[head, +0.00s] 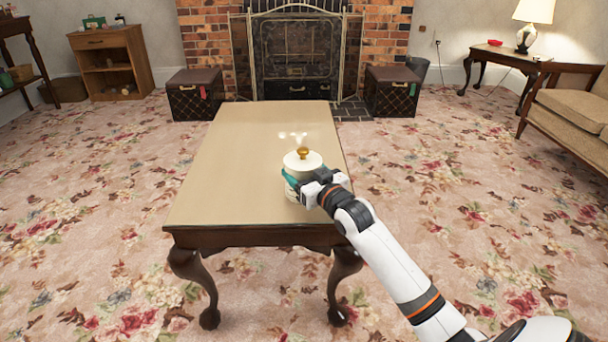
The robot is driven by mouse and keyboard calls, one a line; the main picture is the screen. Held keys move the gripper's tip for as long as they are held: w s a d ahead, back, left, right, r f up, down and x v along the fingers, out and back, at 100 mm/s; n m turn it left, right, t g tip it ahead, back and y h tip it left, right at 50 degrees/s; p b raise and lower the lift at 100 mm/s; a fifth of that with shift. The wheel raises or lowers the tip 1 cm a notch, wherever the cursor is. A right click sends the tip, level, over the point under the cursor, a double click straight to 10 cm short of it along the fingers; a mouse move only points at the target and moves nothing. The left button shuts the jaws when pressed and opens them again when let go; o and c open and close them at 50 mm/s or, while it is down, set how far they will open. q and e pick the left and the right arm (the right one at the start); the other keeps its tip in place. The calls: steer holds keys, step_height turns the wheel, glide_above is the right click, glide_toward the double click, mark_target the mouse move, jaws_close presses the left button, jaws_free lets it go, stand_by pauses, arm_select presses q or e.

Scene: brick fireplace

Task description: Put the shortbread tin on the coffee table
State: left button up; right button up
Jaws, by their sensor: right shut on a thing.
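A round, cream-white lidded tin (300,162) with a gold knob, which I take to be the shortbread tin, is at the right near part of the coffee table (240,150). My right gripper (304,183) is shut on the side of the tin from the right, with a teal finger showing along its left side. The tin is upright over the tabletop. Its base is partly hidden by the gripper, and I cannot tell whether it touches the wood. My left gripper is not in view.
The rest of the tabletop is bare. Two dark trunks (195,98) (392,97) flank the fireplace (298,55) behind it. A sofa (575,105) and a side table with a lamp (533,15) stand at the right. A wooden cabinet (108,62) is at the far left.

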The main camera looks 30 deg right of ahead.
steer(key=shift+f, duration=0.1)
steer(key=o, duration=1.7)
steer(key=shift+c, duration=0.2)
